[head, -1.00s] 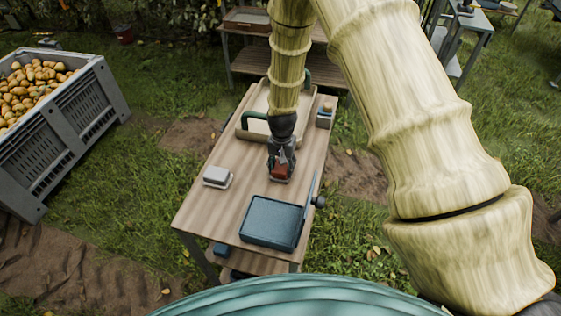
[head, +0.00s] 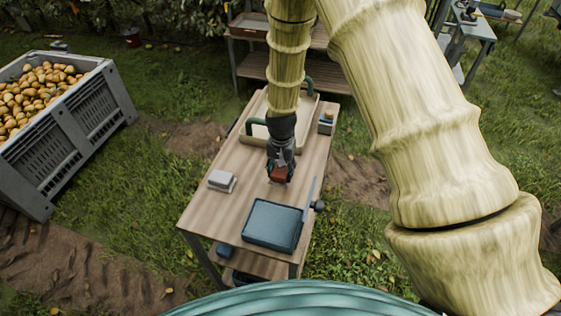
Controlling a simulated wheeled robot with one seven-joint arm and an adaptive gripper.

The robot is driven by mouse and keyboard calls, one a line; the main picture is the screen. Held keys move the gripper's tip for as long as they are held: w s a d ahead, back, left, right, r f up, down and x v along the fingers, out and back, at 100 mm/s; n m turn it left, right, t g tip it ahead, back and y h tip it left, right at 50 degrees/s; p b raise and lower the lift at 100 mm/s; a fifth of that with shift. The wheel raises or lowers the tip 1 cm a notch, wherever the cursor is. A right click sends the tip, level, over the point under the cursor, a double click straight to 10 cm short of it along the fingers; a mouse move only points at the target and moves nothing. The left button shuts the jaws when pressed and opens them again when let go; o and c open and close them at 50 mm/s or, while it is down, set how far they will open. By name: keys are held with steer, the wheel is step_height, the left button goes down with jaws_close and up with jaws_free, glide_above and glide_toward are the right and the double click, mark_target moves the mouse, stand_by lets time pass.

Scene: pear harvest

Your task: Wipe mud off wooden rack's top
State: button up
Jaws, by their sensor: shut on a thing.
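My gripper (head: 279,177) is over the middle of a wooden-topped table (head: 215,211). It is shut on a small reddish-brown block (head: 279,174), held at or just above the tabletop; I cannot tell whether it touches. The wooden rack (head: 272,78) stands behind the table, with a top board and a lower shelf. A box (head: 246,22) sits on its top, and my arm hides part of it. I cannot make out mud on the rack from here.
A grey crate of pears (head: 65,135) stands at left on grass. Another table (head: 480,32) is at back right.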

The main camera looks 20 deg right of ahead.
steer(key=shift+r+p, duration=0.6)
steer(key=shift+r, duration=0.75)
